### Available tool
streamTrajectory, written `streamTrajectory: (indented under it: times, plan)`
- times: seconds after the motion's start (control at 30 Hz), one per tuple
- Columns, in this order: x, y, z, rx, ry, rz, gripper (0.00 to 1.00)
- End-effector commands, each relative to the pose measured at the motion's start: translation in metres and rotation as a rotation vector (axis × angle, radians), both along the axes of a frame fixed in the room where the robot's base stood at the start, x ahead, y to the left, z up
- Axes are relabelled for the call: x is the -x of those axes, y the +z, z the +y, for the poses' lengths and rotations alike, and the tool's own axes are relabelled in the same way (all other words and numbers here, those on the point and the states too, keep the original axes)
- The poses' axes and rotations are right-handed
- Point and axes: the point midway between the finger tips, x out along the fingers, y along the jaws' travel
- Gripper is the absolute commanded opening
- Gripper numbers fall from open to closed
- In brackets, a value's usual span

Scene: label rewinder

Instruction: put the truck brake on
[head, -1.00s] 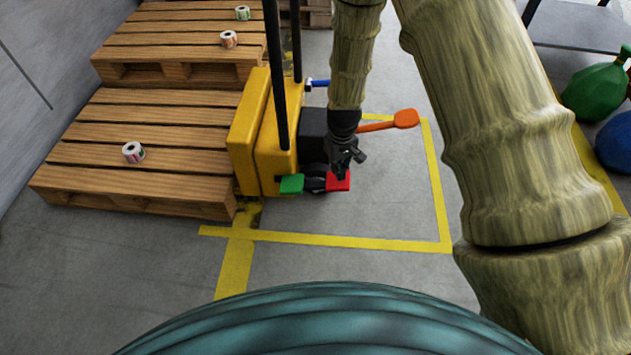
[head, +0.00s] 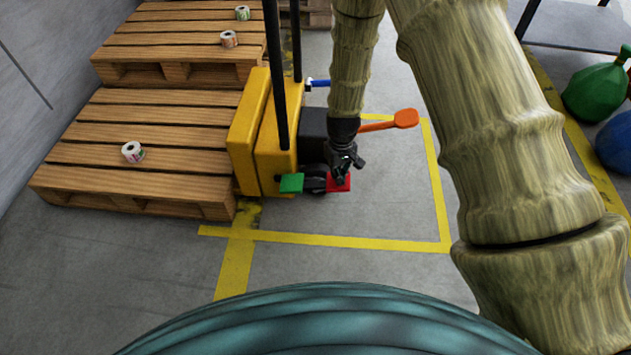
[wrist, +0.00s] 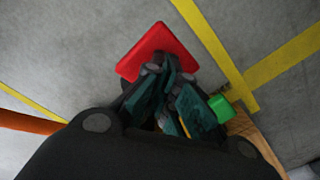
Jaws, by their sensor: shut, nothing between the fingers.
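The yellow truck (head: 277,135) stands against the front pallet, with a black box and a dark wheel on its near right side. Low on it are a green pedal (head: 291,183) and a red pedal (head: 341,184). The red pedal also shows in the wrist view (wrist: 150,50), right at the fingertips, and the green one (wrist: 221,108) is to the right. My gripper (head: 345,176) is shut and empty, pointing down over the red pedal. I cannot tell whether it touches the pedal. An orange lever (head: 405,119) and a blue handle (head: 319,83) stick out to the right.
Wooden pallets (head: 140,184) with several label rolls stand at the left. Yellow floor lines (head: 340,243) surround the truck's right side. Green (head: 594,90) and blue bags lie at the far right. The floor inside the lines is clear.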

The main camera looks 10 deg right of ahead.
Motion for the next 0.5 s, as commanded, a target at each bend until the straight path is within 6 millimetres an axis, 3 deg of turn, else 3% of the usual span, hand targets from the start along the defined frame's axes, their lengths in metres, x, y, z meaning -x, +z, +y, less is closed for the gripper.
streamTrajectory:
  times: [0.5]
  plan:
    - [0.001, -0.017, 0.001, 0.0, -0.001, 0.002, 0.0]
